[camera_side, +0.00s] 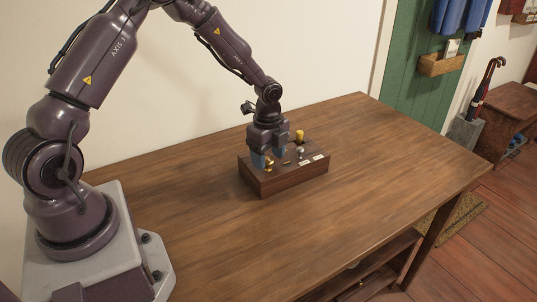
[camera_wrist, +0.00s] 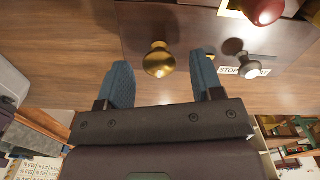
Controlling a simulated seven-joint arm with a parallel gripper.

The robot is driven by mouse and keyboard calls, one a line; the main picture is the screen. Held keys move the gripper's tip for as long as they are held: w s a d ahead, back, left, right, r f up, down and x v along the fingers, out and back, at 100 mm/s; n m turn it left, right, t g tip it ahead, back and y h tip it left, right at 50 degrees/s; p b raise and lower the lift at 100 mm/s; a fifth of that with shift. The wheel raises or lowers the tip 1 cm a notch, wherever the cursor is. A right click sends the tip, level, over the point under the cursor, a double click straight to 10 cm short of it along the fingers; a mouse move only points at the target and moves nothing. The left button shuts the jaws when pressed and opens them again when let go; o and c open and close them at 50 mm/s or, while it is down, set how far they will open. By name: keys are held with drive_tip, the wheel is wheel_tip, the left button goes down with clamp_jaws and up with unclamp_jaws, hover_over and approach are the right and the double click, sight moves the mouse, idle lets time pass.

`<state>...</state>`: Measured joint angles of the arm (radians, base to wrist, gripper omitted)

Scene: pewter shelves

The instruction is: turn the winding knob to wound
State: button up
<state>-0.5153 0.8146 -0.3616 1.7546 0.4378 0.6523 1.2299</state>
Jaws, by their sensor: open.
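A dark wooden box (camera_side: 290,182) with several small knobs and white labels on its top stands on the table. My gripper (camera_side: 268,160) points down over the box's left part. A brass knob (camera_side: 269,166) shows at its fingers in the side view. In the wrist view the brass knob (camera_wrist: 159,60) lies between the two blue fingertips of my gripper (camera_wrist: 162,75), with space on both sides. The gripper is open and holds nothing. I cannot read any label that names the winding knob or its wound position.
A grey-silver knob (camera_wrist: 252,65) beside a partly hidden label (camera_wrist: 230,71) and a red knob (camera_wrist: 263,10) sit right of the fingers. A yellow knob (camera_side: 299,135) stands at the box's back. The wooden table (camera_side: 390,170) is clear around the box.

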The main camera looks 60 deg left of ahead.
sight(268, 159)
wheel_tip(268, 159, up, 13)
idle(0.4)
drive_tip(key=s+d+r+n+t, duration=0.2)
drive_tip(key=s+d+r+n, duration=0.1)
drive_tip(key=s, duration=0.4)
drive_tip(key=s+d+r+n+t, duration=0.1)
drive_tip(key=s+d+r+n, duration=0.2)
drive_tip(key=s+r+n, duration=0.3)
drive_tip(key=s+d+r+n+t, duration=0.2)
drive_tip(key=s+d+r+n, duration=0.2)
drive_tip(key=s+n, duration=0.2)
drive_tip(key=s, duration=0.2)
drive_tip(key=shift+s+r+t, duration=0.3)
drive_tip(key=shift+r, duration=0.1)
